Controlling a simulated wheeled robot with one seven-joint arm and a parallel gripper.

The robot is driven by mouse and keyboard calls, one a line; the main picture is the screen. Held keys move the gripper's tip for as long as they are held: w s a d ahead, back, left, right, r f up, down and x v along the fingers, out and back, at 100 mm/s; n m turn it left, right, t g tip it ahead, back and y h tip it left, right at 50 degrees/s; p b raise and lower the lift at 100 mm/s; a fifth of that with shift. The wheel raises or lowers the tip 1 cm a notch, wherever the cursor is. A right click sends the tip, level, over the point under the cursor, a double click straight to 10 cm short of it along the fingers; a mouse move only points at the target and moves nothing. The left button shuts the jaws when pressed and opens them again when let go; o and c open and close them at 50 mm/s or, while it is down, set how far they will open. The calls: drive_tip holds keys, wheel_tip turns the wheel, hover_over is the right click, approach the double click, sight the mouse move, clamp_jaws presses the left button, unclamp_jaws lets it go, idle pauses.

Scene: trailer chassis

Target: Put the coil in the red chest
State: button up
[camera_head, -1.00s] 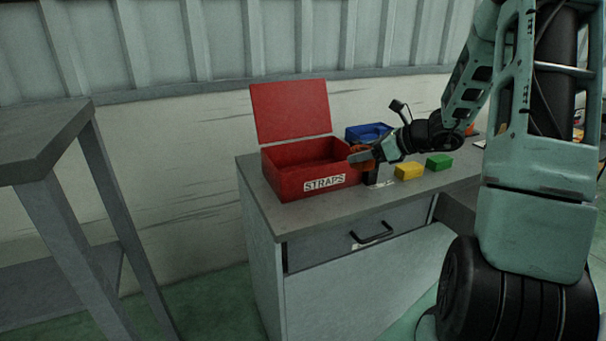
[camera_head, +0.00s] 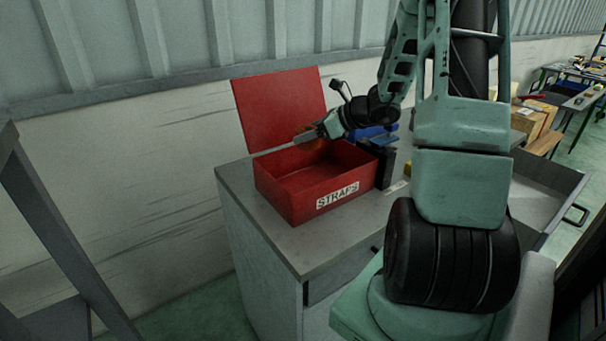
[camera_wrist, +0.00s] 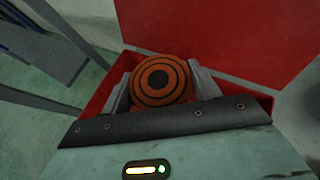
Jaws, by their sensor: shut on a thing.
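The coil is an orange and black ringed roll. In the wrist view the coil (camera_wrist: 160,82) sits between the two fingers of my gripper (camera_wrist: 162,88), which is shut on it. In the head view my gripper (camera_head: 308,137) holds the coil (camera_head: 311,146) above the back part of the open red chest (camera_head: 338,200); the coil is partly hidden by the gripper. In the wrist view the chest's red rim (camera_wrist: 98,104) shows on both sides of the fingers.
The chest stands on a grey cabinet top (camera_head: 250,215). A blue bin (camera_head: 372,133) and a dark object (camera_head: 384,165) are right of the chest. A grey frame (camera_head: 50,220) stands at the left. An open drawer (camera_head: 535,195) is at the right.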

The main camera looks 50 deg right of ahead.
wheel_tip(320, 180, down, 9)
drive_tip(key=shift+r, duration=0.1)
idle(0.3)
drive_tip(key=shift+f+b, duration=0.3)
drive_tip(key=shift+f, duration=0.25)
drive_tip(key=shift+f, duration=0.15)
drive_tip(key=o, duration=1.1)
